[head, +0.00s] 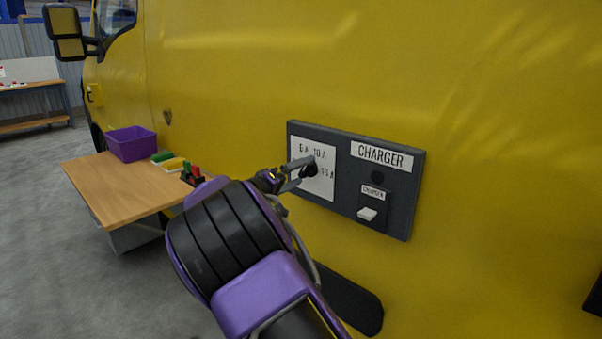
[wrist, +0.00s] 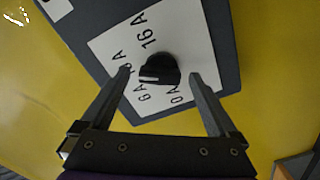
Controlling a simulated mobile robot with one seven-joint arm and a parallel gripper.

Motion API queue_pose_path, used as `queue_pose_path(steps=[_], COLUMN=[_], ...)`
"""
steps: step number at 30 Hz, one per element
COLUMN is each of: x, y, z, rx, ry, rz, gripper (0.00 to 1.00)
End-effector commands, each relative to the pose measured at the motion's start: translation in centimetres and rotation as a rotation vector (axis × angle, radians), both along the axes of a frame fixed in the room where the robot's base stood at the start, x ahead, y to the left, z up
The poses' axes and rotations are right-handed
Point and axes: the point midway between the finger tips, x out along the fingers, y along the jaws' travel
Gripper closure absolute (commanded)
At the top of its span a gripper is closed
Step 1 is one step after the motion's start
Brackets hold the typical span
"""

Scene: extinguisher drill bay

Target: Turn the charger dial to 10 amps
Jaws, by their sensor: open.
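The charger panel (head: 336,206) is dark grey with a white dial plate (head: 325,190) on its left. A round black dial (wrist: 160,66) sits on the plate, partly hidden behind my gripper (head: 303,170) in the head view. In the wrist view a pale mark shows on the dial's lower left side; I cannot tell exactly which label it points at. Labels such as 10 A and 16 A are printed around it. My gripper (wrist: 161,75) is open, one finger on each side of the dial, with visible gaps to it.
A white switch (head: 367,213) sits under a small label on the panel's right, below the CHARGER sign (head: 381,157). The panel is on a yellow vehicle (head: 480,90). A wooden table (head: 112,190) at left bears a purple bin (head: 130,145) and several coloured pieces.

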Motion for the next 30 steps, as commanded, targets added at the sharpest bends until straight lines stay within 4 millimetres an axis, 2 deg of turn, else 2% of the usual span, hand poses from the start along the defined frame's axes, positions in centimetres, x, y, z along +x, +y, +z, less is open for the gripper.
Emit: queue_pose_path(steps=[18, 24, 30], x=[-10.8, -12.7, -13.2], y=[8.5, 10.0, 10.3], z=[0.0, 0.0, 0.0], rx=[0.000, 0.001, 0.001], ry=[0.000, 0.001, 0.001], rz=[0.004, 0.002, 0.000], gripper=[0.05, 0.05, 0.05])
